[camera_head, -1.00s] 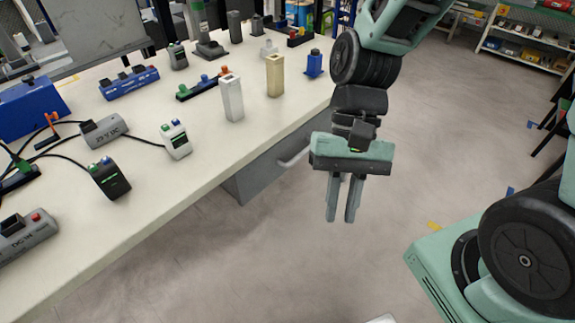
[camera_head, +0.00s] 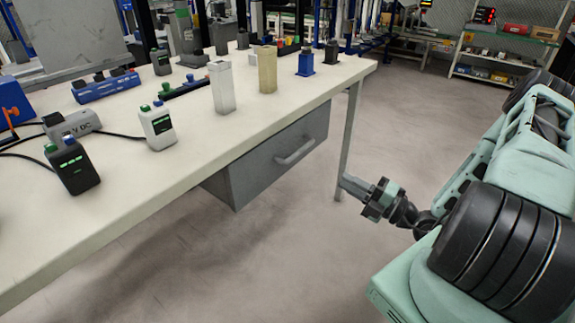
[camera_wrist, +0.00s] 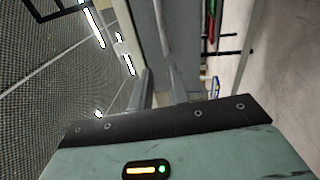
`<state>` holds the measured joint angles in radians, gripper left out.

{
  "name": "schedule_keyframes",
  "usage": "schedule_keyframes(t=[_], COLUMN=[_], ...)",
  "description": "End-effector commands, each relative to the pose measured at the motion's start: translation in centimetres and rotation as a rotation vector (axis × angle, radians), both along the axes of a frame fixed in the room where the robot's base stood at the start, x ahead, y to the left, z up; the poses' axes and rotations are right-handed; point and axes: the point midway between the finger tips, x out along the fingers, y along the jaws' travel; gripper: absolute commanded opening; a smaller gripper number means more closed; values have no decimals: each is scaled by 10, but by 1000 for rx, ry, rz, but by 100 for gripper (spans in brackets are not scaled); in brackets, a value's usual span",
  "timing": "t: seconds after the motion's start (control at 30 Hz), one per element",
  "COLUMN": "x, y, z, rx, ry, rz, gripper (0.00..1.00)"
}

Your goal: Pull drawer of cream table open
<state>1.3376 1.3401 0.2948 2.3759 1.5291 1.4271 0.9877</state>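The cream table (camera_head: 200,143) runs along the left in the head view. Its grey drawer (camera_head: 258,178) hangs under the tabletop near the far right end and looks shut. A light grey bar handle (camera_head: 296,152) is on the drawer front. My gripper (camera_head: 347,184) is right of the drawer and lower in the picture, near the table leg. Its fingers point left toward the table and are apart from the handle. In the wrist view the two fingers (camera_wrist: 161,85) stand apart with nothing between them. The handle cannot be made out clearly there.
A table leg (camera_head: 349,140) stands just behind my gripper. A white block (camera_head: 222,88), a tan block (camera_head: 267,70) and several small devices stand on the tabletop. The floor (camera_head: 290,255) in front of the drawer is clear. Shelves (camera_head: 505,55) stand at the back right.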

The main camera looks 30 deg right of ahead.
Motion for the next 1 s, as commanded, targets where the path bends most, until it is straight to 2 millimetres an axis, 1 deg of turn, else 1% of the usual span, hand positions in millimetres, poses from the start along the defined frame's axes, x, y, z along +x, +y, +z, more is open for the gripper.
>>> schedule_keyframes(t=[0.03, 0.1, 0.17, 0.27, 0.37, 0.8, 1.0], x=[-2, -1, 1, 11, 27, 112, 142], y=[-7, -11, -11, -7, 0, 31, 41], z=[-8, -11, -10, -8, -4, 12, 18], rx=[27, 46, 52, 49, 48, 46, 44], ry=[9, 17, 18, 17, 16, 16, 16], rz=[-34, -58, -63, -60, -57, -56, -56], gripper=[17, 17, 17, 17, 17, 17, 17])
